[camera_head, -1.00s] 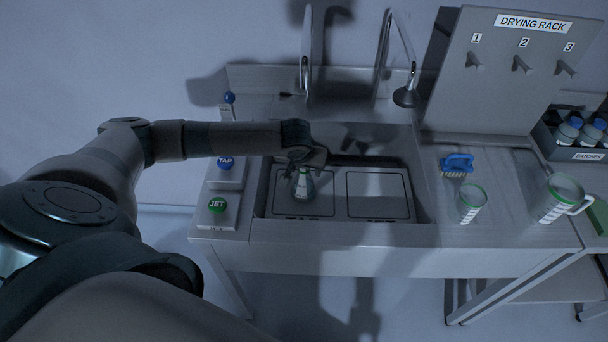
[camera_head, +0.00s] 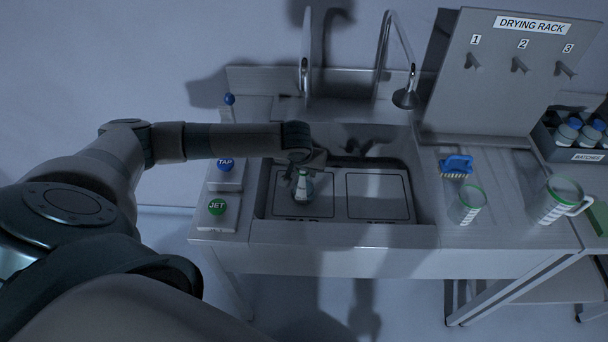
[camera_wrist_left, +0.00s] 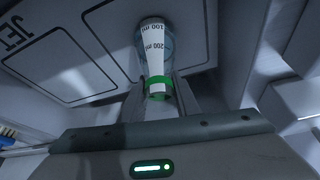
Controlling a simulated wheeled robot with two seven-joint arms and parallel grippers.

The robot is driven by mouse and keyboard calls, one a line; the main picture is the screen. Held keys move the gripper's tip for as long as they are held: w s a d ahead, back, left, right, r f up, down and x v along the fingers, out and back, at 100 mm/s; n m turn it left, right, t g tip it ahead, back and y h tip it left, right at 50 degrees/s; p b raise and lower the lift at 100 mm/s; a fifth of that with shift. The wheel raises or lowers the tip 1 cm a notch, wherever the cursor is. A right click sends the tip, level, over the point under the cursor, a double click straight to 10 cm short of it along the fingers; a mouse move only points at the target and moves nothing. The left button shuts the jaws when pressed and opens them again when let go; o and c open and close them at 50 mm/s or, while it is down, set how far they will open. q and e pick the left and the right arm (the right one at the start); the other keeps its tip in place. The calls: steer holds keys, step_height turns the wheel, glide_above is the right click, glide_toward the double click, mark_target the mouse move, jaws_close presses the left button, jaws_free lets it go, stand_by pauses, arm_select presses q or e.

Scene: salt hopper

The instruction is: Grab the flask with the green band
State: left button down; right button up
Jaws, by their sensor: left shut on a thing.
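The flask with the green band (camera_wrist_left: 153,45) is clear, with a white volume scale. The green band circles its neck in the left wrist view. In the head view the flask (camera_head: 302,187) is over the left panel of the sink (camera_head: 376,211), looking tilted. My left gripper (camera_head: 304,165) is shut on the flask by its neck end. The head view does not show clearly whether the base touches the sink floor. My right gripper is in neither view.
A tall faucet (camera_head: 384,50) and spray head (camera_head: 405,98) rise behind the sink. TAP (camera_head: 225,163) and JET (camera_head: 217,206) buttons are at left. The drying rack (camera_head: 515,75) has empty pegs.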

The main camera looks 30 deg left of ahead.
arm_select(q)
steer(key=shift+r+b, duration=0.4)
steer(key=shift+r, duration=0.05)
steer(key=r, duration=0.1)
steer(key=d+r+b, duration=0.1)
steer(key=r, duration=0.1)
steer(key=shift+r+b, duration=0.15)
steer(key=shift+b, duration=0.15)
steer(key=d+r+b, duration=0.3)
steer(key=d+r, duration=0.3)
steer(key=d, duration=0.4)
steer(key=shift+w+d+r, duration=0.15)
steer(key=shift+d+r, duration=0.2)
steer(key=shift+r, duration=0.05)
